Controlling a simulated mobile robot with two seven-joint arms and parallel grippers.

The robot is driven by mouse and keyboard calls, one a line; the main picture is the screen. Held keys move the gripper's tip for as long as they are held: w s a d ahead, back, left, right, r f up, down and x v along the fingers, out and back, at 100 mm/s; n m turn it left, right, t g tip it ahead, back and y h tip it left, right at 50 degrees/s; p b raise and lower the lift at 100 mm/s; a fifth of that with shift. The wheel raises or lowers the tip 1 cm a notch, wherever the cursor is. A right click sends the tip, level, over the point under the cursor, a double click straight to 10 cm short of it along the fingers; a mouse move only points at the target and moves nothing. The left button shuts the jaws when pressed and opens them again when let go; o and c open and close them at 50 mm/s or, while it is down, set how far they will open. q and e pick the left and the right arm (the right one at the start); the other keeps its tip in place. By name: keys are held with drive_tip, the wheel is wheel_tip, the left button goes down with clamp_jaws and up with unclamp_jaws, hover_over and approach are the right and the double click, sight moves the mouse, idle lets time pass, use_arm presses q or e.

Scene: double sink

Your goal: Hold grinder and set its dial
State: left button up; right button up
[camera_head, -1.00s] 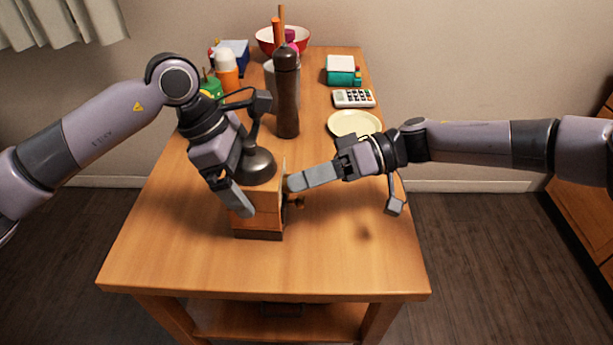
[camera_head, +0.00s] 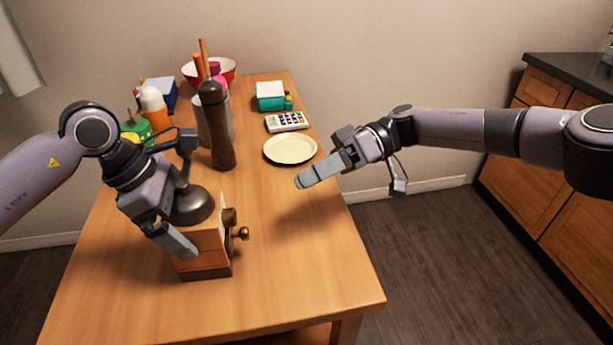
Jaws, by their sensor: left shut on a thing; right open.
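The grinder (camera_head: 207,258) has a wooden box base with a dark round metal top, and stands on the wooden table. A brass-coloured knob (camera_head: 241,233) and a darker round piece (camera_head: 230,217) stick out from its right side. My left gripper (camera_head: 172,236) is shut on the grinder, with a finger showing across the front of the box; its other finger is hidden. My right gripper (camera_head: 305,180) is to the right of the grinder, above the table's right edge, apart from it and empty. Its fingers overlap in this view.
A tall brown pepper mill (camera_head: 216,130) stands behind the grinder beside a grey canister (camera_head: 203,125). A cream plate (camera_head: 290,149), a calculator (camera_head: 287,121), a teal box (camera_head: 270,97) and a red bowl (camera_head: 226,70) are further back. The table's (camera_head: 300,270) front right is clear.

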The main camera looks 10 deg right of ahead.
use_arm(q)
drive_tip(key=shift+r, duration=0.1)
drive_tip(key=o, duration=0.7)
